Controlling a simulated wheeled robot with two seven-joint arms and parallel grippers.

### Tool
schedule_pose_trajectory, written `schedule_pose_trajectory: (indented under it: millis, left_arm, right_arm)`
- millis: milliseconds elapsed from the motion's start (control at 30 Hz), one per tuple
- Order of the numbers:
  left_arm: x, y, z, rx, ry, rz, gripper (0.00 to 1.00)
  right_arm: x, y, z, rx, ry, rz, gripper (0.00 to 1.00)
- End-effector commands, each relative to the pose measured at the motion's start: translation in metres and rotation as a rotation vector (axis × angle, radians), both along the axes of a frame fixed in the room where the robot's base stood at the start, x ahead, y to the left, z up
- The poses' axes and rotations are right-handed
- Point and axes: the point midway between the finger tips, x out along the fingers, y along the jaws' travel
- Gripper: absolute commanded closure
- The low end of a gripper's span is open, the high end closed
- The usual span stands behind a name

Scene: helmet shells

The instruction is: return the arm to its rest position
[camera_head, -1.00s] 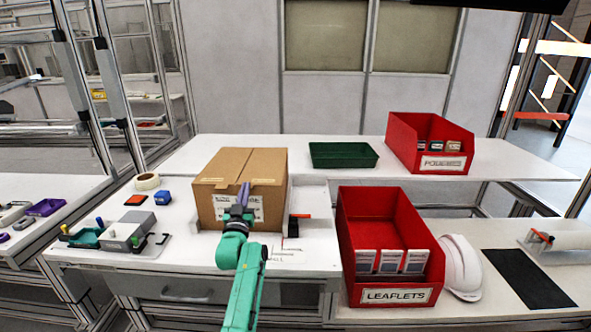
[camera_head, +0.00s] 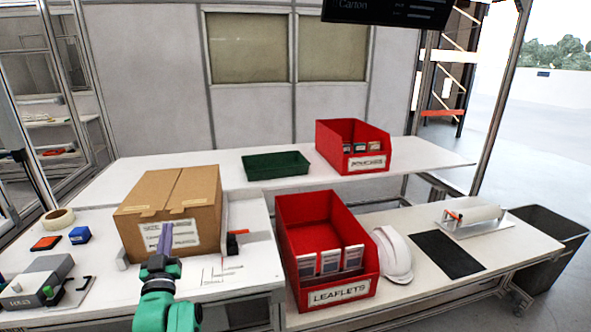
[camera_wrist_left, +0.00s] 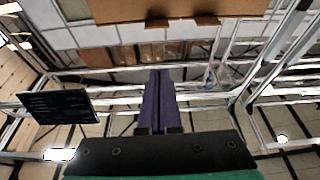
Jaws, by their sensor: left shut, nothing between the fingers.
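My left gripper (camera_head: 165,240) is in front of the closed cardboard carton (camera_head: 172,210) in the head view, its purple fingers pointing up across the carton's label. The fingers are together with nothing between them. In the left wrist view the shut fingers (camera_wrist_left: 159,85) point up the picture, and a brown cardboard surface (camera_wrist_left: 180,8) shows beyond them at the top. I cannot tell whether the fingers touch the carton. My right gripper is not in view.
A red leaflets bin (camera_head: 330,297) and a white helmet shell (camera_head: 393,255) stand right of the carton. A green tray (camera_head: 276,166) and a second red bin (camera_head: 352,147) are on the back shelf. A tape roll (camera_head: 57,218) and blue box (camera_head: 79,235) lie to the left.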

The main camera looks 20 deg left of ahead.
Motion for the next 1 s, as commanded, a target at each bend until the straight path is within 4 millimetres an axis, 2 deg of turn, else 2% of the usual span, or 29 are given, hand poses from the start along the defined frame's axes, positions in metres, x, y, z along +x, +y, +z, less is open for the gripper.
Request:
schedule_pose_trajectory:
  millis: [100,167,267,300,367,400,500,600,800,967,1000]
  left_arm:
    - [0.002,-0.002,-0.001,-0.001,0.009,-0.006,1.0]
    - [0.008,-0.01,-0.005,-0.012,0.05,-0.036,1.0]
    - [0.028,-0.047,-0.031,-0.059,0.237,-0.152,1.0]
    - [0.034,-0.072,-0.05,-0.089,0.353,-0.216,1.0]
    - [0.035,-0.114,-0.083,-0.135,0.546,-0.311,1.0]
    - [0.028,-0.139,-0.104,-0.164,0.666,-0.363,1.0]
    - [0.003,-0.189,-0.143,-0.219,0.907,-0.453,1.0]
    - [-0.028,-0.225,-0.17,-0.257,1.096,-0.512,1.0]
    - [-0.093,-0.273,-0.202,-0.308,1.4,-0.589,1.0]
    - [-0.149,-0.301,-0.213,-0.337,1.617,-0.632,1.0]
    - [-0.143,-0.3,-0.23,-0.341,1.62,-0.626,1.0]
  right_arm:
    - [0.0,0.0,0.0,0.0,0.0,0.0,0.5]
    - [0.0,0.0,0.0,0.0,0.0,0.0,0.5]
    - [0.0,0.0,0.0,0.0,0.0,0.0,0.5]
    - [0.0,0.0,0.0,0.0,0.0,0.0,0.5]
    - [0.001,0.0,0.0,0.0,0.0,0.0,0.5]
    - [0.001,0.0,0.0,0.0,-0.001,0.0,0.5]
    - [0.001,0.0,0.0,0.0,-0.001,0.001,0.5]
    - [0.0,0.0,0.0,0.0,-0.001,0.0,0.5]
    - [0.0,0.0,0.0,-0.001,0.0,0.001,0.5]
    - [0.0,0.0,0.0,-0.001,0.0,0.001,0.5]
    - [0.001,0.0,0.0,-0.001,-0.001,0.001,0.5]
